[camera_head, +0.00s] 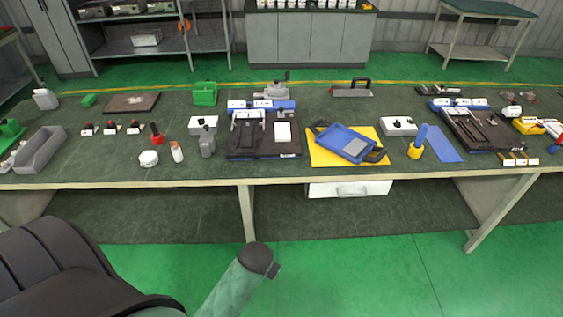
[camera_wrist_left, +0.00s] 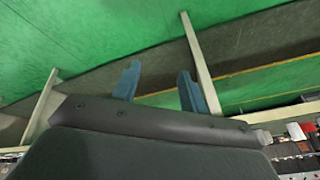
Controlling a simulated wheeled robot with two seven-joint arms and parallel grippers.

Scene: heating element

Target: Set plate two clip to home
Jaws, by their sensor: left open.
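Two dark plates with blue strips and white labels lie on the green-topped bench. One plate (camera_head: 262,150) is left of the middle, with a grey clip-like frame and a white card on it. The other plate (camera_head: 482,138) is at the right, with grey bars across it. I cannot tell which is plate two, and the clip positions are too small to read. My left gripper (camera_wrist_left: 163,84) shows in the left wrist view with two blue fingers apart and nothing between them. It is away from the plates, against the floor and bench legs. My right gripper is in no view.
The bench edge (camera_head: 130,182) runs across the front. A blue tray (camera_head: 345,141) lies on a yellow mat (camera_head: 318,157) between the plates. A blue-and-yellow upright tool (camera_head: 416,147), a grey bin (camera_head: 40,150) and several small parts stand around.

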